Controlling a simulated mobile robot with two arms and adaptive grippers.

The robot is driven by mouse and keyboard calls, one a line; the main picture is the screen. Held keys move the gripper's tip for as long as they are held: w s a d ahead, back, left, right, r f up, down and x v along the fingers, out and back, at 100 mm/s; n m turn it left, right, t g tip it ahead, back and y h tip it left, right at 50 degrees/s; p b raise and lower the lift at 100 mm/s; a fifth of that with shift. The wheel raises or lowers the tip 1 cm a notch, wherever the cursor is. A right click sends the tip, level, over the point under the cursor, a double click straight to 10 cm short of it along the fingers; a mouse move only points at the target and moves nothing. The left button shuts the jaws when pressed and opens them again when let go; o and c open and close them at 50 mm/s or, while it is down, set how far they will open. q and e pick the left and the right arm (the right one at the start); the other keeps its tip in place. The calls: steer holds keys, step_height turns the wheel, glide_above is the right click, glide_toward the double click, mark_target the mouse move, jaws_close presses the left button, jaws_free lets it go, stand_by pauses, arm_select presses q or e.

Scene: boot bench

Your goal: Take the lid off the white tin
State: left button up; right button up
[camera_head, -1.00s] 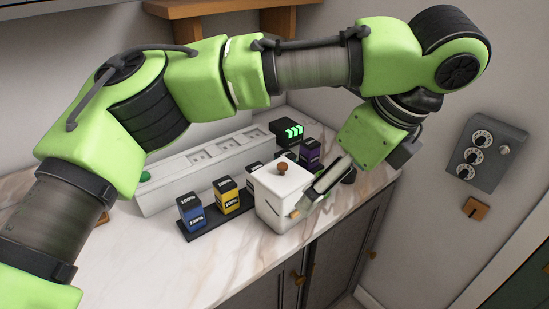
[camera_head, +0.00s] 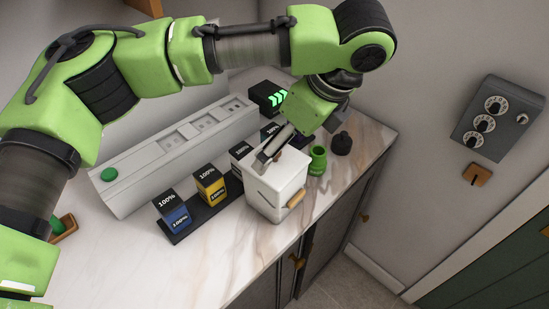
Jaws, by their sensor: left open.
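The white tin (camera_head: 272,200) stands on the marble counter as a square box with a small wooden piece on its right-hand face. Its white lid (camera_head: 291,164) is on top. The brown knob of the lid is hidden behind my left gripper. My left gripper (camera_head: 268,152) is open and comes in from above and behind, with its fingers over the lid around where the knob is. I cannot tell whether the fingers touch it. My right gripper is not in view.
Blue (camera_head: 173,212) and yellow (camera_head: 211,186) 100% boxes stand on a dark tray left of the tin. A long grey socket unit (camera_head: 180,150) lies behind them. A green vase-like item (camera_head: 317,160) and a black round item (camera_head: 341,143) stand to the right. The front counter (camera_head: 215,250) is clear.

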mark_target(280, 155)
arm_select(q)
steer(key=shift+p+x, duration=0.5)
steer(key=shift+x, duration=0.55)
steer(key=p+x, duration=0.1)
steer(key=x, duration=0.2)
steer(key=shift+w+f, duration=0.1)
steer(key=shift+f, duration=0.1)
steer(key=shift+w+a+f, duration=0.1)
steer(key=shift+a+f, duration=0.05)
steer(key=shift+f, duration=0.05)
steer(key=c, duration=1)
steer(key=shift+c, duration=1)
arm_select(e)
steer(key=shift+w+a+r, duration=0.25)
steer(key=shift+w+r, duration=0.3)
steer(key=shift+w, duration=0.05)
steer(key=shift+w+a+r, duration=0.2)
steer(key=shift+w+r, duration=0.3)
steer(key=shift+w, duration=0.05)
